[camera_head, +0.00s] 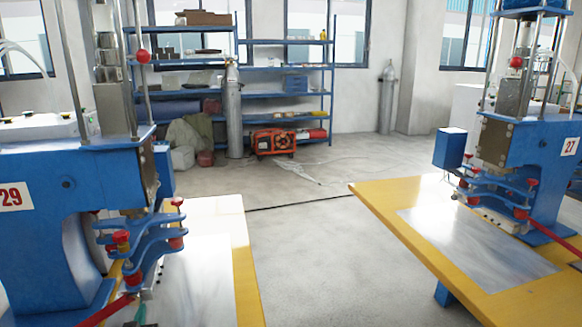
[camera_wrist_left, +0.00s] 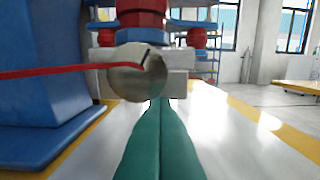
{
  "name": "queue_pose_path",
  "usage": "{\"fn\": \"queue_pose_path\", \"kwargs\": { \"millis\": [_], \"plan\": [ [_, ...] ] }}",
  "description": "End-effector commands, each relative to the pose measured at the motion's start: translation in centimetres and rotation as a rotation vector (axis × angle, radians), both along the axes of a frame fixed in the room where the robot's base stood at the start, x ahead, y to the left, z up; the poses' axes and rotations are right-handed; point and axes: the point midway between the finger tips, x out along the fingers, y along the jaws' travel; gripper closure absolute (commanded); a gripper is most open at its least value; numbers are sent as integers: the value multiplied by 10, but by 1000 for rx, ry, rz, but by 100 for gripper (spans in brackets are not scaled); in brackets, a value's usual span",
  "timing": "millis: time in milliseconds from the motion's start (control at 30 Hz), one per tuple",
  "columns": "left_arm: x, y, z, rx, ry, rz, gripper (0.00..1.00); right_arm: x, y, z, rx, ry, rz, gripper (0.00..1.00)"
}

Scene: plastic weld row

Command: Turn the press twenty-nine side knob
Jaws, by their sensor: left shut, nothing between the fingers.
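Press twenty-nine is the blue machine (camera_head: 45,165) at the left in the head view, with a red "29" on its white label (camera_head: 12,196). In the left wrist view a round grey metal knob (camera_wrist_left: 128,86) with a dark mark sits below red fittings. A thin red bar (camera_wrist_left: 60,71) runs from the left edge to it. My left gripper (camera_head: 142,309) is low by the press's front; its green fingers (camera_wrist_left: 160,103) are shut and empty. Their tips are just below and right of the knob; I cannot tell if they touch it. My right gripper is out of view.
A yellow-edged table with a metal top (camera_head: 243,262) lies beside the press. Press twenty-seven (camera_head: 520,150) stands on another yellow table (camera_head: 385,210) at right. Open floor (camera_head: 310,235) lies between them. Shelves (camera_head: 265,98) and a gas cylinder (camera_head: 233,115) stand behind.

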Motion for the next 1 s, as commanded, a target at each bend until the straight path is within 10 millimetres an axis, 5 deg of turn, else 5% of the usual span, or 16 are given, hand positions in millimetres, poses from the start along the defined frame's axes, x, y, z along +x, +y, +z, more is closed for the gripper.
{"fn": "queue_pose_path", "kwargs": {
  "millis": [700, 1000],
  "plan": [
    [1, -2, -2, 4, -10, 4, 100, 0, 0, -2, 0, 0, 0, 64],
    [-30, -10, -1, 2, -3, 2, 100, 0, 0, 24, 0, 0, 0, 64]
  ]
}}
